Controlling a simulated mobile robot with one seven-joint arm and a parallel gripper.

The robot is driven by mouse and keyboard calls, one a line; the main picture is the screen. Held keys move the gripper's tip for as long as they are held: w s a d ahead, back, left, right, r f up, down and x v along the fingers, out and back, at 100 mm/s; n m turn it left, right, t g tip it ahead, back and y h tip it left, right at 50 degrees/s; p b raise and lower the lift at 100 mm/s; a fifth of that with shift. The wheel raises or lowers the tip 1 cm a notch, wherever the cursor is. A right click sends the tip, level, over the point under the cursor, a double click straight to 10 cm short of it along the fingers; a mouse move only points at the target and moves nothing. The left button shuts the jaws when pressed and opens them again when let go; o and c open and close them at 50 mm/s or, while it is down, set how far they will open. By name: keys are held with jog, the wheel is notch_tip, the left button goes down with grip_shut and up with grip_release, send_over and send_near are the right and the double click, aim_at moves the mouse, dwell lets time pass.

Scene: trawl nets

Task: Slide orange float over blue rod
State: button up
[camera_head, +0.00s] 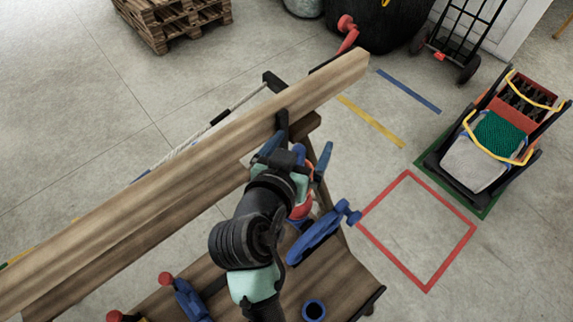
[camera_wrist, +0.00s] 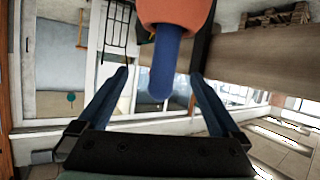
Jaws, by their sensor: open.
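The orange float (camera_wrist: 176,10) shows at the top of the wrist view. The blue rod (camera_wrist: 164,65) sticks out of it, with its rounded free end pointing down the picture, so the float appears to sit around the rod. In the head view the float (camera_head: 304,208) is partly hidden behind my wrist, and the rod is hard to tell from my blue fingers. My gripper (camera_wrist: 160,74) is open, its two blue fingers on either side of the rod's end and apart from it. In the head view my gripper (camera_head: 304,143) is beside the wooden beam.
A long wooden beam (camera_head: 180,185) runs diagonally close to my gripper. The wooden bench (camera_head: 250,290) below holds a blue clamp-like tool (camera_head: 322,233), a blue ring-shaped cup (camera_head: 313,310) and a blue part with a red knob (camera_head: 185,298). Floor at the right is open around a red square (camera_head: 427,291).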

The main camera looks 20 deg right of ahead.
jog(key=b+v, duration=0.2)
jog(key=v, duration=0.8)
jog(key=shift+s+a+r, duration=0.2)
jog(key=shift+s+r, duration=0.05)
jog(key=shift+s, duration=0.05)
jog(key=shift+w, duration=0.1)
